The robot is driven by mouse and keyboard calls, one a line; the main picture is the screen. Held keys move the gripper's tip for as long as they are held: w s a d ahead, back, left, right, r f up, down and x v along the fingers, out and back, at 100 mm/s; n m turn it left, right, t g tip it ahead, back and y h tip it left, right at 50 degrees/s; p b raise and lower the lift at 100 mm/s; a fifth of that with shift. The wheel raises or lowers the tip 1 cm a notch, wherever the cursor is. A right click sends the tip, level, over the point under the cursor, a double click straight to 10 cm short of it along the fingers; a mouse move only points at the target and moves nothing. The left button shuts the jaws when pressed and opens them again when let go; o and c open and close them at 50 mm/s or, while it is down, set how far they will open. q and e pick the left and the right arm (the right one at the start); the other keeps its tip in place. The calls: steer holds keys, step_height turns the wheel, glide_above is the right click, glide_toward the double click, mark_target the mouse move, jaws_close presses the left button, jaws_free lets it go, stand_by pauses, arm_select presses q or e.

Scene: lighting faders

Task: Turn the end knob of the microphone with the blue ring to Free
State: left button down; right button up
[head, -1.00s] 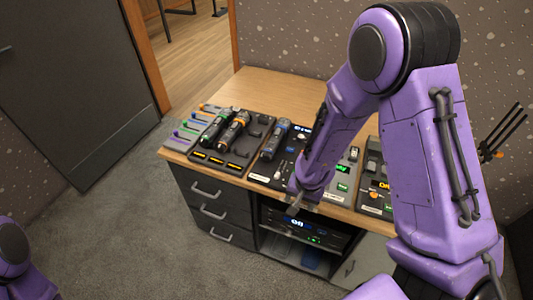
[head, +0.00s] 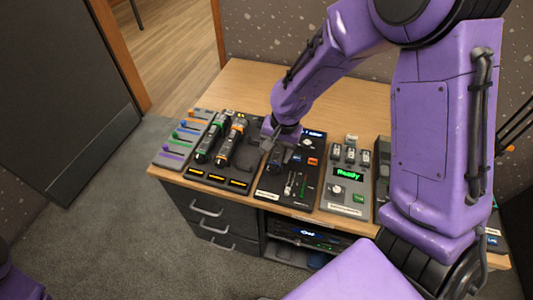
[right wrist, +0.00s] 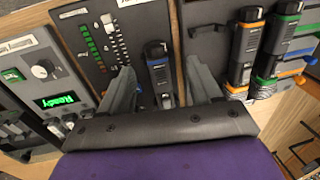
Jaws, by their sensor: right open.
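The blue-ringed microphone (right wrist: 158,72) lies on the black fader panel (right wrist: 84,14) in the right wrist view, its dark end pointing up in the picture. In the head view it is mostly hidden under my right gripper (head: 274,145). In the right wrist view my right gripper (right wrist: 160,66) is open, with one finger on each side of the microphone; I cannot tell whether either finger touches it. The knob's setting and its label cannot be read. My left gripper is not in view.
The green-ringed microphone (head: 208,143) and orange-ringed microphone (head: 231,143) lie in a rack to the left. Beyond them is a panel of coloured faders (head: 184,138). To the right is a grey unit with a green "Ready" display (head: 348,174). The wooden desktop (head: 250,86) behind is clear.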

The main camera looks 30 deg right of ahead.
mark_target(273, 169)
steer(key=f, duration=0.2)
steer(key=s+f, duration=0.1)
steer(key=shift+f, duration=0.35)
steer(key=f, duration=0.2)
steer(key=w+f, duration=0.1)
steer(key=f, duration=0.2)
steer(key=shift+w+a, duration=0.15)
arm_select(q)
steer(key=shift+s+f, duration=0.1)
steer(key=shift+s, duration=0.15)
arm_select(e)
steer(key=shift+a, duration=0.1)
steer(key=c, duration=1.1)
steer(key=shift+o, duration=0.2)
steer(key=shift+r, duration=0.15)
steer(key=p, duration=0.2)
steer(key=shift+r+g+h+p, duration=0.15)
steer(key=shift+g+h+p, duration=0.15)
steer(key=shift+p, duration=0.1)
steer(key=shift+f, duration=0.3)
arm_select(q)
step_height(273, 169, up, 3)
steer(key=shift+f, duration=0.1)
